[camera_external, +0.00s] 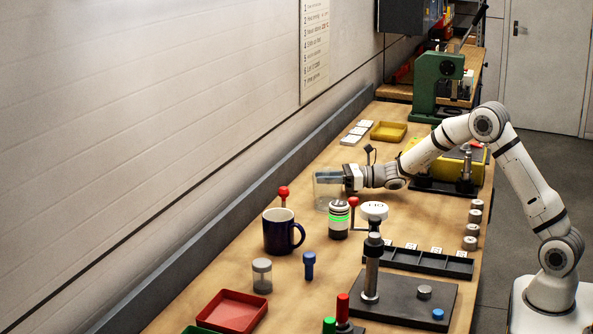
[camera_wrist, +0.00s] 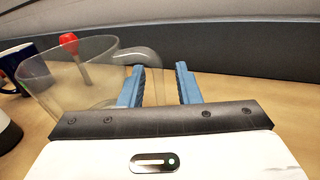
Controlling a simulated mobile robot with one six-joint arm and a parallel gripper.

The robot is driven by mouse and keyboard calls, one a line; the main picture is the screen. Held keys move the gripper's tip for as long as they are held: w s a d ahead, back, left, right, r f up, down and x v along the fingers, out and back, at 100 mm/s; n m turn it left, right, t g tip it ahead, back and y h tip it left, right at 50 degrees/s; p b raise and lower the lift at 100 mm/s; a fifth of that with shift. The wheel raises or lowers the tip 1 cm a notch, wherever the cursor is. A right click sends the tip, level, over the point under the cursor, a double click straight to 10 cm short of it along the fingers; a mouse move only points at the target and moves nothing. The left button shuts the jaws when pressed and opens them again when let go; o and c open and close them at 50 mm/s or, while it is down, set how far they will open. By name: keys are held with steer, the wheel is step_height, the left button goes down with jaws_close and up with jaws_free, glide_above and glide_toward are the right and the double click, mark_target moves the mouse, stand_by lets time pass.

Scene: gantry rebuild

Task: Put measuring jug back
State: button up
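The clear measuring jug (camera_external: 327,193) stands upright on the wooden bench, left of centre, in the external view. In the wrist view the jug (camera_wrist: 72,84) fills the left side, with its handle (camera_wrist: 142,58) towards my gripper. My gripper (camera_wrist: 160,84) reaches low and level to the jug's handle side. Its two blue fingers are apart. The handle curves past the left finger into the gap, clear of the right finger. Whether it touches the left finger I cannot tell. In the external view my gripper (camera_external: 330,176) overlaps the jug's upper part.
A black-and-white cylinder with a green glowing band (camera_external: 339,219) stands close in front of the jug. A dark blue mug (camera_external: 279,232) and red-knobbed levers (camera_external: 283,192) are near. A yellow tray (camera_external: 388,131) and white tiles (camera_external: 357,133) lie behind. The wall edge (camera_wrist: 240,60) runs beyond.

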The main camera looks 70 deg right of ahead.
steer(key=shift+r, duration=0.1)
steer(key=v, duration=0.7)
steer(key=shift+s+d, duration=0.1)
steer(key=shift+s, duration=0.15)
